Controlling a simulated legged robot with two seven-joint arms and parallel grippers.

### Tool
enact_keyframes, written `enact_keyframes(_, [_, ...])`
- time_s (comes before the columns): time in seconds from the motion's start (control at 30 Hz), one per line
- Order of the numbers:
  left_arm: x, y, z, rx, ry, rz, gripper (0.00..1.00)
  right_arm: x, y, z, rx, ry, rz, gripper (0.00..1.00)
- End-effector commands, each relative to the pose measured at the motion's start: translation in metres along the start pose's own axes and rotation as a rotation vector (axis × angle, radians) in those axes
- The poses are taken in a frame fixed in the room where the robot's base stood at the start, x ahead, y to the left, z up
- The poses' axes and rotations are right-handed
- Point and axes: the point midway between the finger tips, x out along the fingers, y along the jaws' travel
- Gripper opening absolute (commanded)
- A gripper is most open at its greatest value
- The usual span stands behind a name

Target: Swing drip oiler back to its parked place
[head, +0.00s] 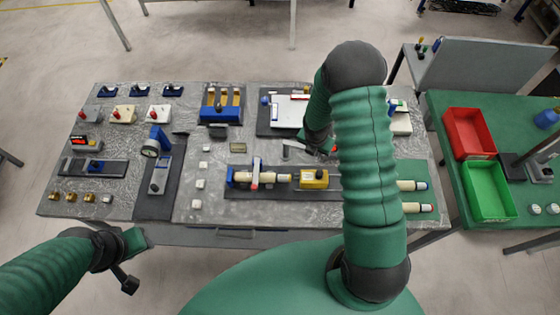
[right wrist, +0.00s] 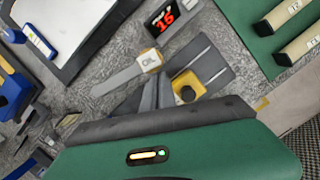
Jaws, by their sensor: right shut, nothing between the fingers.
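The drip oiler shows in the right wrist view as a pale block marked OIL (right wrist: 150,60) with a flat grey arm reaching left from it. In the head view its grey arm (head: 296,147) lies left of my right gripper (head: 322,148), which the forearm partly hides. In the right wrist view my right gripper (right wrist: 152,97) is shut and empty, its dark fingers just below the OIL block. I cannot tell whether they touch. My left gripper (head: 132,242) is low at the left, off the table's front edge; its fingers are not clear.
A lathe-like unit with a wooden bar (head: 270,177) and a yellow block (head: 314,180) lies in front of the oiler. A display reading 16 (right wrist: 164,17) stands behind it. A white board (head: 288,110) is at the back. Red (head: 468,132) and green (head: 487,190) bins are right.

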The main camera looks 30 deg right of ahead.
Motion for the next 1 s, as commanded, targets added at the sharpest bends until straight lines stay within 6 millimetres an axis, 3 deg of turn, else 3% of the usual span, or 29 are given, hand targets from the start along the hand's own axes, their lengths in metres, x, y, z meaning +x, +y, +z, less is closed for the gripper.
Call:
enact_keyframes(0.1, [-0.018,0.0,-0.004,0.0,0.0,0.0,0.36,-0.003,0.001,0.011,-0.083,0.001,0.018,0.0])
enact_keyframes(0.4, [-0.039,0.0,-0.009,0.0,0.0,0.0,0.36,0.002,0.005,0.025,-0.235,-0.002,0.057,0.0])
enact_keyframes(1.0, [-0.044,0.0,-0.011,0.0,0.0,0.0,0.36,0.008,0.005,0.034,-0.286,-0.004,0.069,0.0])
